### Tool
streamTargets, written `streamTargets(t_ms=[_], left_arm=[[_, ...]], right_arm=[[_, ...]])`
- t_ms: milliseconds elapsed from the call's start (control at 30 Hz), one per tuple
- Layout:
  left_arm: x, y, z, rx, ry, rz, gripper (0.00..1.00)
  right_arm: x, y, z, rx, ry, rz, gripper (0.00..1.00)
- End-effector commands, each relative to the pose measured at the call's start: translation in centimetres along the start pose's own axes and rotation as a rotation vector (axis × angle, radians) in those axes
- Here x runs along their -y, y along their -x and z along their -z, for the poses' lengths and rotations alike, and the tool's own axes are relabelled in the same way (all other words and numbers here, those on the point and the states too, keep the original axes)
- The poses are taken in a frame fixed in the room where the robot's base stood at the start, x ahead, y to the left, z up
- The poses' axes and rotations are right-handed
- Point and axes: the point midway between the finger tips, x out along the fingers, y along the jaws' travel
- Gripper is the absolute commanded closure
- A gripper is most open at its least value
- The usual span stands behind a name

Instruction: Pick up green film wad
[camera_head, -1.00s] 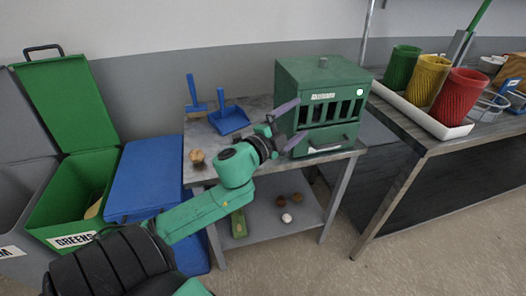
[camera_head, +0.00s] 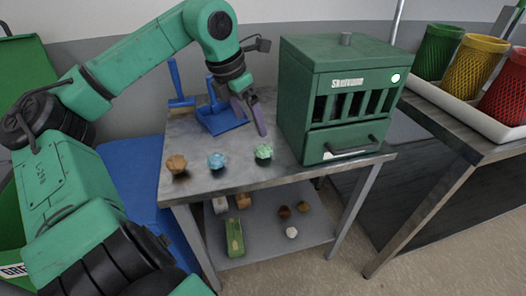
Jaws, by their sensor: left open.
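The green film wad (camera_head: 263,152) is a small pale green crumpled lump on the grey metal table (camera_head: 222,179), left of the green cabinet. My left gripper (camera_head: 256,118) hangs over the table with its purple-grey fingers pointing down, open and empty. It is above and slightly behind the green wad, apart from it. A blue wad (camera_head: 216,161) and a brown wad (camera_head: 176,164) lie in a row to the left of the green one. My right gripper does not show.
The green cabinet (camera_head: 313,110) with slots and a drawer stands close on the right. A blue dustpan (camera_head: 221,118) lies behind. The lower shelf holds a green block (camera_head: 234,237) and several small lumps. Red, yellow and green baskets stand on the right bench.

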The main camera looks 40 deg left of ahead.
Motion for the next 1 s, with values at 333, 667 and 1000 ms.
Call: streamTargets(t_ms=[333, 667, 1000], left_arm=[[0.0, -6.7, -0.1, -0.004, 0.0, 0.003, 0.01], [-0.1, -11.4, -0.6, -0.002, 0.001, 0.004, 0.01], [-0.1, -11.4, -0.6, 0.001, 0.001, 0.004, 0.62]], right_arm=[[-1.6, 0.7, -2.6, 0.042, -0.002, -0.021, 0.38], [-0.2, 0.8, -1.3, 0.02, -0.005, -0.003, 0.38], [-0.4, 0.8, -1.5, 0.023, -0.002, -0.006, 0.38]])
